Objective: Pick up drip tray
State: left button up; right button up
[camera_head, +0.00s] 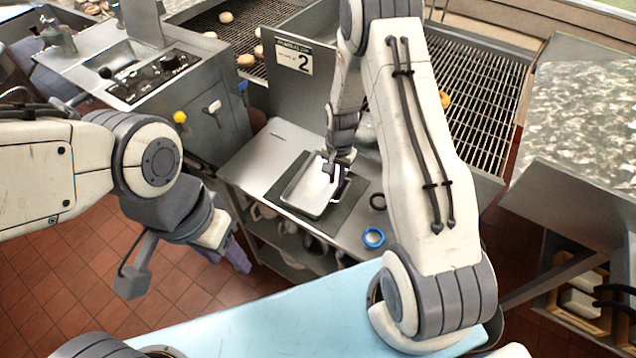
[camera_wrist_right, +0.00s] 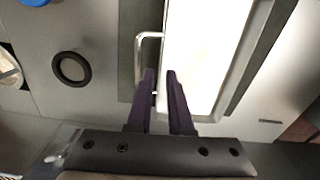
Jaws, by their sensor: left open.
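My right gripper (camera_head: 336,174) points down at the tray's right side. Its purple fingers (camera_wrist_right: 160,72) stand apart with the tray's edge and the handle's near end between them; contact is unclear. My left gripper (camera_head: 238,257) is open and empty, low and left of the counter.
A blue ring (camera_head: 373,237) and a black ring (camera_head: 378,201) lie on the counter right of the mat. Wire racks (camera_head: 470,90) lie beyond. A light blue surface (camera_head: 255,315) is in front.

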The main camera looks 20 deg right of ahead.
aim_at(322, 184)
jog(key=shift+f+p, duration=0.55)
jog(key=shift+f, duration=1.5)
grip_shut()
jog(key=shift+w+r, duration=0.1)
